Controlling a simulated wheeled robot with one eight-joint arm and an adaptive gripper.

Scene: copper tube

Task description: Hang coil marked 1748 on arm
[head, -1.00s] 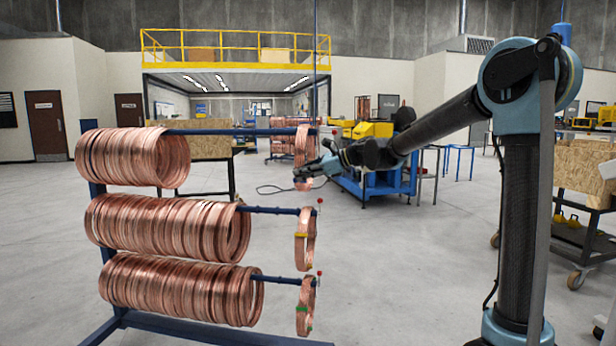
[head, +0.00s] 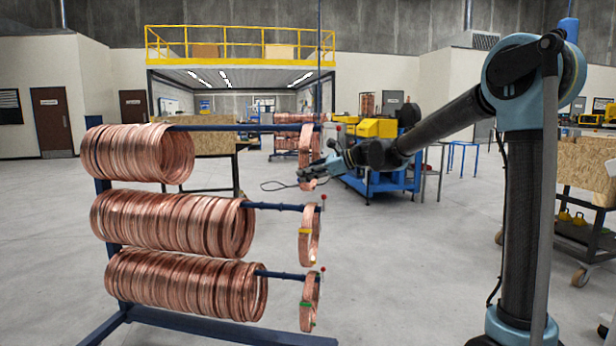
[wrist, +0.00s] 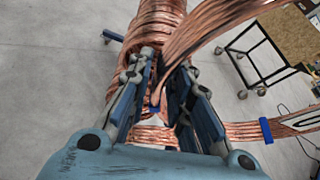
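A single copper coil (head: 305,143) is at the tip of the rack's blue top arm (head: 270,128) in the head view. My gripper (head: 308,174) is at the coil's lower part. In the wrist view my gripper's fingers (wrist: 164,88) are drawn close together with the coil's band (wrist: 205,38) between them, so they look shut on it. A blue tie shows between the fingers. The number 1748 cannot be read. Whether the coil is threaded on the top arm is hard to tell from here.
Thick bundles of coils (head: 138,153) hang on the rack's three arms. Single coils with a yellow tag (head: 309,233) and a green tag (head: 309,302) hang at the lower two tips. A blue machine (head: 372,165) and a wooden cart (head: 586,170) stand to the right. Grey floor is open between.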

